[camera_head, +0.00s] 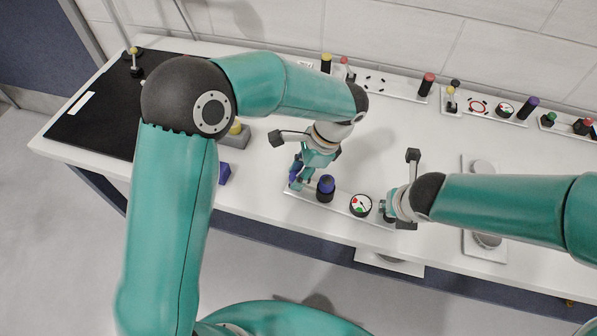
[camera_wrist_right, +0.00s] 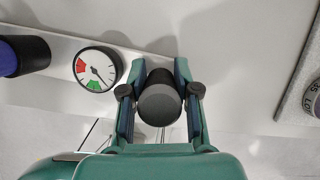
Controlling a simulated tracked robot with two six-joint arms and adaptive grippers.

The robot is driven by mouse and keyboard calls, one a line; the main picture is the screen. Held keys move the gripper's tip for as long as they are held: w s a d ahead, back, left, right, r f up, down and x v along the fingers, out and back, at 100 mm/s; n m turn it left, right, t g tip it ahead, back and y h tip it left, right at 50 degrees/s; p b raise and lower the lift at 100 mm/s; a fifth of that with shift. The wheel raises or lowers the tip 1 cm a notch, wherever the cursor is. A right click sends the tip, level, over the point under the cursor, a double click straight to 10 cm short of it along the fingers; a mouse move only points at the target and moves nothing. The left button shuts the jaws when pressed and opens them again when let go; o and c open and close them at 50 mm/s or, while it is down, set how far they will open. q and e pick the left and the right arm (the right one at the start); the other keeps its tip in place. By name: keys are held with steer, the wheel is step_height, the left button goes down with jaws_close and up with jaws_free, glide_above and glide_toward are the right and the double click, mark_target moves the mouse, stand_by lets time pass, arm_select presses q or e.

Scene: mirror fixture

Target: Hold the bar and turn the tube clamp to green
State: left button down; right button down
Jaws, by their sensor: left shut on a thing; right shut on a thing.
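A narrow white plate (camera_head: 342,201) lies near the table's front edge. It carries a dark cylinder with a purple top (camera_head: 325,188) and a round dial (camera_head: 360,205) with a red and a green patch. In the right wrist view the dial's needle seems to point just beside the green patch. My right gripper (camera_head: 387,208) is shut on the black and grey tube clamp (camera_wrist_right: 160,101) at the plate's right end; its fingers lie on either side. My left gripper (camera_head: 297,180) is shut at the plate's left end, apparently on the bar, which its fingers mostly hide.
A black mat (camera_head: 88,110) covers the left. A blue block (camera_head: 223,173) lies left of the plate.

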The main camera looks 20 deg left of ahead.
stand_by(0.3)
arm_select(q)
steer(key=c, duration=0.8)
jaws_free()
steer(key=shift+o, duration=0.2)
steer(key=v, duration=1.2)
